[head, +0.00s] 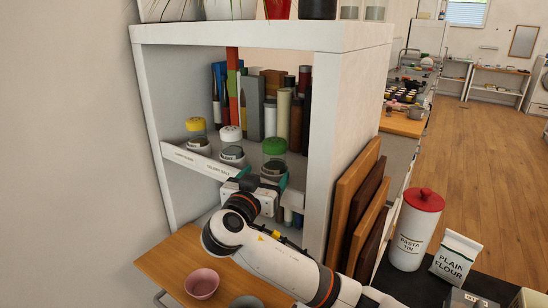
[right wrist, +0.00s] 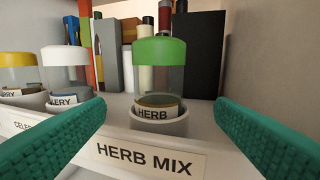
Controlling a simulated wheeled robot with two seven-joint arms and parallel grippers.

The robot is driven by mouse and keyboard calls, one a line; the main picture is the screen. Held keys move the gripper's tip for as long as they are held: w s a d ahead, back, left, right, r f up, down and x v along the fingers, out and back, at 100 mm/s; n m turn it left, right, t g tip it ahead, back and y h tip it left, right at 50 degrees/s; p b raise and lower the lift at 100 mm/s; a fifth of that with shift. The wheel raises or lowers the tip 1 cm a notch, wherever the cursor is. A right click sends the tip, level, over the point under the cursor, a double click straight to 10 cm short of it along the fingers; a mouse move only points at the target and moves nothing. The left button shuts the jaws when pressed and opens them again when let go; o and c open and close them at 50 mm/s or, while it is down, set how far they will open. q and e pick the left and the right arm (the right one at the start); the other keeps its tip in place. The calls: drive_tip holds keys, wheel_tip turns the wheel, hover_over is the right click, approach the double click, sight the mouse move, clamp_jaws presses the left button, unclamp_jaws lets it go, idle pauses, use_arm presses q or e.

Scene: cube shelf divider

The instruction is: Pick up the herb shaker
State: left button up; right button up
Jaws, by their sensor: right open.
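The herb shaker (head: 274,147) is a clear jar with a green cap, upright on the shelf at the right of a row of shakers. In the right wrist view, the herb shaker (right wrist: 159,68) stands in a white round holder (right wrist: 160,122) behind a shelf lip labelled "HERB MIX". My right gripper (head: 262,180) is open and empty at the front of the shelf. In the right wrist view, its teal fingers (right wrist: 160,115) are spread to the left and right of the shaker, nearer the camera, and do not appear to touch it. My left gripper is not in view.
A white-capped shaker (head: 230,134) and a yellow-capped shaker (head: 196,126) stand to the left in their own holders. Several books (head: 254,105) and bottles fill the shelf behind. The right side wall (head: 345,130) is close. Cutting boards (head: 355,205) lean outside it.

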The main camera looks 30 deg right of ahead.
sight(271, 168)
drive_tip(key=shift+x, duration=1.15)
drive_tip(key=shift+w+d+r+p, duration=0.1)
drive_tip(key=shift+w+d+p, duration=0.25)
drive_tip(key=shift+d+p, duration=0.25)
drive_tip(key=p+x, duration=0.2)
drive_tip(key=x, duration=0.1)
drive_tip(key=shift+w+d, duration=0.1)
drive_tip(key=shift+w, duration=0.1)
drive_tip(key=shift+w+d+f, duration=0.2)
drive_tip(key=shift+d+f, duration=0.1)
drive_tip(key=shift+a, duration=0.1)
drive_tip(key=shift+c, duration=0.2)
drive_tip(key=c, duration=1.1)
